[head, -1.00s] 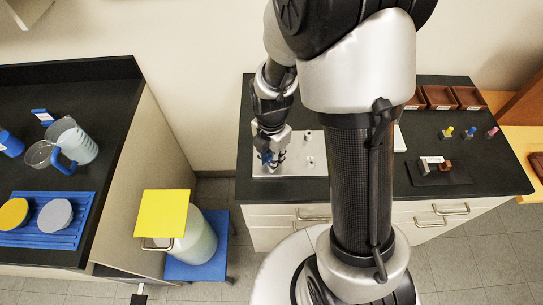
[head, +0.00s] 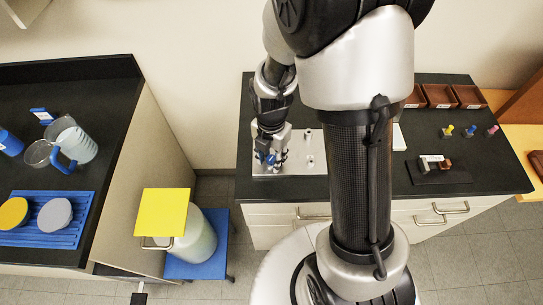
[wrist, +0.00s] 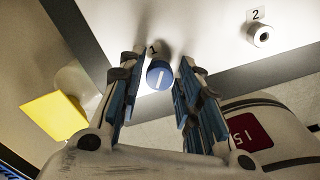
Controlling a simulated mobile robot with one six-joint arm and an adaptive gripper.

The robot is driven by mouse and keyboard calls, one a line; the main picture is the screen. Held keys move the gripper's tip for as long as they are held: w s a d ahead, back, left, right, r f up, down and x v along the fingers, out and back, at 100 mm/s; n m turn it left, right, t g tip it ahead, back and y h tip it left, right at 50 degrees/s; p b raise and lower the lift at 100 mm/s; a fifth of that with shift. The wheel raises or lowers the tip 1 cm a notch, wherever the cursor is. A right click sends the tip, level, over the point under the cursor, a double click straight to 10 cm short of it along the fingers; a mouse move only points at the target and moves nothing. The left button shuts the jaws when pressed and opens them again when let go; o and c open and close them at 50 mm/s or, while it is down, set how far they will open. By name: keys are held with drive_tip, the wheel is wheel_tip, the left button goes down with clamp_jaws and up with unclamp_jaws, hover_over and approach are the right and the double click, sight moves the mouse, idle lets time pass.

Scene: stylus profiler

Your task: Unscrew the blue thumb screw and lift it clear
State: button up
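The blue thumb screw (wrist: 159,75), with a pale slot line across its round head, is at a pale plate in the wrist view, near a label "1". My gripper (wrist: 158,64) has its two blue-padded fingers on either side of the screw head, with a visible gap on both sides. In the head view my gripper (head: 270,158) is low over the left part of the pale plate (head: 297,163) on the dark bench. There I cannot tell the screw from the blue finger pads.
A pale post (wrist: 260,36) labelled "2" stands on the plate. On the bench's right are a dark mat (head: 438,174) with small blocks, yellow, blue and pink small pieces (head: 470,131), and brown trays (head: 439,96). My column blocks the bench's middle.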

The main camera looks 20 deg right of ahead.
drive_tip(key=m, duration=0.8)
drive_tip(key=shift+w+m, duration=0.1)
drive_tip(key=shift+m, duration=0.2)
drive_tip(key=m, duration=0.4)
drive_tip(key=shift+a+r, duration=0.1)
drive_tip(key=m, duration=0.5)
drive_tip(key=shift+w, duration=0.1)
drive_tip(key=m, duration=0.9)
drive_tip(key=shift+w, duration=0.1)
